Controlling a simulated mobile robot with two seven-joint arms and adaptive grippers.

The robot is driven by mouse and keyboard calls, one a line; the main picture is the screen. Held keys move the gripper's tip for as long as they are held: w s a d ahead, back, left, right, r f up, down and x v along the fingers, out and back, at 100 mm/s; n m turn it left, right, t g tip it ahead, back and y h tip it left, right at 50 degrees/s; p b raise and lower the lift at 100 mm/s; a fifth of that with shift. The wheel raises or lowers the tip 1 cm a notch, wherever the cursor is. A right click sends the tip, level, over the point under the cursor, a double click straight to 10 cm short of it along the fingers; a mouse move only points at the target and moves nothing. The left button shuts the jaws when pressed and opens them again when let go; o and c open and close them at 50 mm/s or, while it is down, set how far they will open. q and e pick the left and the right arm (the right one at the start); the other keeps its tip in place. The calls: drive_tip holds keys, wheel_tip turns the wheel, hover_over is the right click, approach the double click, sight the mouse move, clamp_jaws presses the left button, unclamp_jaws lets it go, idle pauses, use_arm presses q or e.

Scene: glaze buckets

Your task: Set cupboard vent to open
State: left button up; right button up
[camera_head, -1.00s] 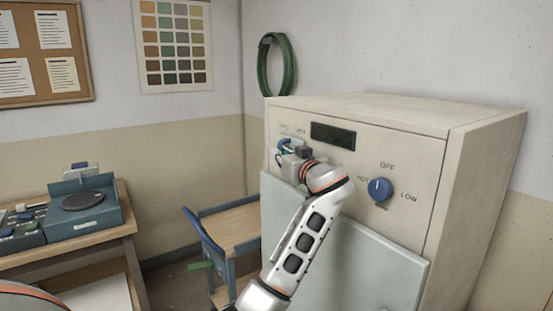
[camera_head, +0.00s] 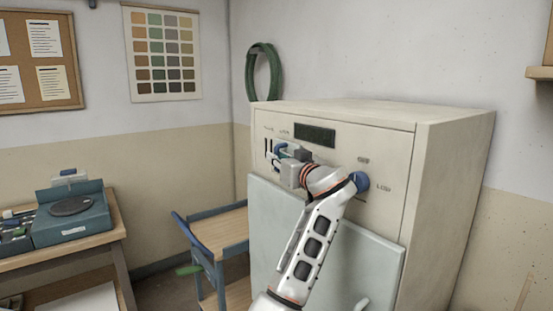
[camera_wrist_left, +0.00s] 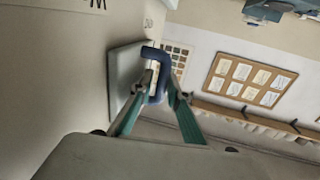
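The pale cupboard (camera_head: 352,150) stands at the right of the head view. Two small labels at its upper left are too blurred to read. A blue handle (camera_head: 281,150) sits below them, partly hidden by my left gripper (camera_head: 287,160). In the left wrist view the handle (camera_wrist_left: 161,90) is a blue loop beside a pale grey plate (camera_wrist_left: 122,78). The teal fingers of my left gripper (camera_wrist_left: 163,86) converge on one bar of the loop and look shut on it. My right gripper is not in view.
Dark slots (camera_head: 268,147) show left of the handle. A blue knob (camera_head: 360,181) sits to the right, close to my left arm. A dark display (camera_head: 315,133) is above.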

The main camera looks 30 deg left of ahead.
use_arm(q)
drive_tip(key=shift+s+d, duration=0.1)
drive_tip(key=shift+d, duration=0.05)
drive_tip(key=v, duration=0.7)
drive_tip(key=shift+s+d, duration=0.15)
drive_tip(key=shift+d, duration=0.05)
idle(0.4)
